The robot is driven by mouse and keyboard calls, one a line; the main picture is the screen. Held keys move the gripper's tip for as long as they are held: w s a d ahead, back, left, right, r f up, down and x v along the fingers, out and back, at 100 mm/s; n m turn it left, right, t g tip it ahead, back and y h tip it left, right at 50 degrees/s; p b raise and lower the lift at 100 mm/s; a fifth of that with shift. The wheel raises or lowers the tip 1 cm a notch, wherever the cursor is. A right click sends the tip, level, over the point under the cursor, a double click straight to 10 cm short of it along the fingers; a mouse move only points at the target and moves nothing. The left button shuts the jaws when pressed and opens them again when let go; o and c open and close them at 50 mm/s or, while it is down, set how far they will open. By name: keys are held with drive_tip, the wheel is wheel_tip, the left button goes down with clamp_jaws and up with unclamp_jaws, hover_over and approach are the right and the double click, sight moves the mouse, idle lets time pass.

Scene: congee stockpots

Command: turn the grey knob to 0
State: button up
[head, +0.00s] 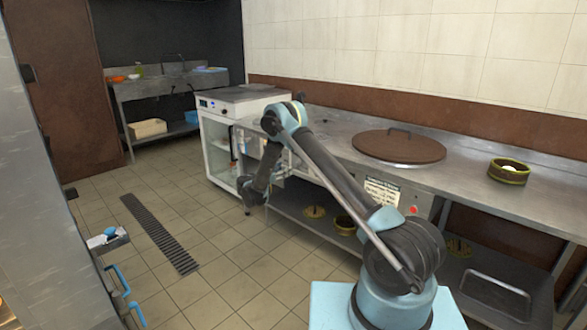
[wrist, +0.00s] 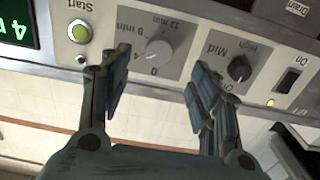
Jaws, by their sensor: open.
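The grey knob (wrist: 158,54) is on a metal control panel in the wrist view, with a printed scale around it marked 0, 4, 8 min and 12 min. The picture is turned, so the 0 shows below the knob. I cannot tell which mark the knob points to. My gripper (wrist: 160,63) is open, one finger left of the knob in the picture and one right, with no clear contact. In the head view my arm reaches toward the counter front, and the knob cannot be made out there.
An On switch (wrist: 288,80) is farther right. A round brown lid (head: 400,147) lies on the metal counter (head: 340,125).

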sight(295, 164)
drive_tip(key=x, duration=0.8)
drive_tip(key=c, duration=1.1)
